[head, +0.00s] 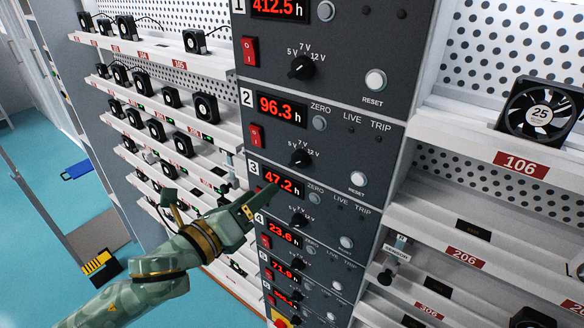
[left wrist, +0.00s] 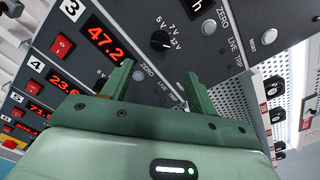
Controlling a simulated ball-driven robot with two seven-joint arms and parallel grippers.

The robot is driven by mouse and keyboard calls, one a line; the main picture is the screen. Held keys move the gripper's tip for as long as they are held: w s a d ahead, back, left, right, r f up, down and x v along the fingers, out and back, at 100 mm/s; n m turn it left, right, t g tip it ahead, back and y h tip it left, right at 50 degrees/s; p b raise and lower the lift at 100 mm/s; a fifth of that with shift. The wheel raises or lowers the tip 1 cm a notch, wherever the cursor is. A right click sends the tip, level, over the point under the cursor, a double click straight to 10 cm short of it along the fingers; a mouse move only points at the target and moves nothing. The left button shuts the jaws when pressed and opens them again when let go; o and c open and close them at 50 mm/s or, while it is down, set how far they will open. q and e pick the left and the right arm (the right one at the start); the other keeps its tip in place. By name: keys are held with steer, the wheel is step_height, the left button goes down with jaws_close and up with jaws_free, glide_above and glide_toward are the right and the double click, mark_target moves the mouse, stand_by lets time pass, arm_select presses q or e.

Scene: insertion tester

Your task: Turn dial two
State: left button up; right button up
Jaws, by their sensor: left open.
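Dial two (head: 301,158) is a small black knob in the panel marked 2, below the 96.3 h display, with 5 V, 7 V and 12 V marks around it. Its pointer is too small to read. My left gripper (head: 263,200) is in front of panel 3, below and to the left of dial two, and covers part of that panel. In the left wrist view the black dial (left wrist: 160,41) shows beyond and between the tips of the open, empty left gripper (left wrist: 156,75). The fingers appear apart from it. My right gripper is not seen.
Dial one (head: 302,68) is above and dial three (head: 299,220) below, in the same column. A red switch (head: 257,136) and a reset button (head: 357,179) flank dial two. Shelves with fans (head: 205,108) stand left; a large fan (head: 540,112) sits right.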

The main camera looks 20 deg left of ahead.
mark_target(294, 164)
arm_select(q)
steer(key=p+x, duration=0.1)
steer(key=x, duration=1)
steer(key=shift+w, duration=0.3)
steer(key=c, duration=1)
